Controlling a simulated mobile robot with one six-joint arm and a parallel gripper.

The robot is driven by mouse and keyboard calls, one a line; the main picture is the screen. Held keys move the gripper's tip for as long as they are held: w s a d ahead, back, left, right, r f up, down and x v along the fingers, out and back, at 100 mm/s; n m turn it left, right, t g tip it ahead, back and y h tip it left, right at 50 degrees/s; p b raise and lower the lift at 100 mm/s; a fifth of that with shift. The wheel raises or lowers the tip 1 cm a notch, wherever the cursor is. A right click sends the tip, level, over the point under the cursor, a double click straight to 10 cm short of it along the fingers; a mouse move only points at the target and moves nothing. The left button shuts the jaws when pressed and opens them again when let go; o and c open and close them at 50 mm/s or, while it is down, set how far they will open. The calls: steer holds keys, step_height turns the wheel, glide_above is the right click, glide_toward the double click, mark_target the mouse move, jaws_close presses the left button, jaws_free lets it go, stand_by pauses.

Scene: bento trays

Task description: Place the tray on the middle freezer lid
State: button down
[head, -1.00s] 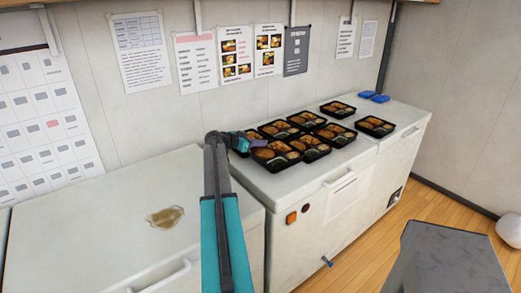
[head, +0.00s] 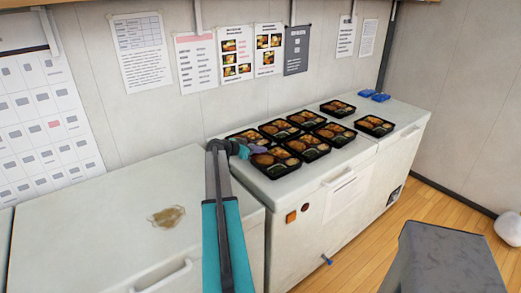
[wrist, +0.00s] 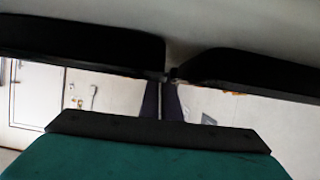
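Several black bento trays stand in rows on the white freezer lid (head: 325,170) right of the stained one in the head view. My gripper (head: 257,150) is low at that lid's left end, at the front-left tray (head: 275,161) and the back-left tray (head: 243,135), which it partly covers. In the wrist view the purple fingers (wrist: 161,100) are close together, below the meeting ends of two dark tray-like shapes, one left (wrist: 80,45) and one right (wrist: 250,68). I cannot tell whether a tray rim is between them.
A brown stain (head: 167,216) lies on the otherwise clear left freezer lid (head: 90,220). Two blue items (head: 373,95) lie at the far right end. A grey surface (head: 445,260) stands front right. The wall with posted sheets is close behind.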

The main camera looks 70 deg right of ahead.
steer(key=c, duration=2)
jaws_free()
steer(key=shift+a, duration=0.15)
steer(key=b+v, duration=0.3)
steer(key=v, duration=0.8)
steer(key=shift+w+a+r, duration=0.2)
steer(key=shift+a+r, duration=0.05)
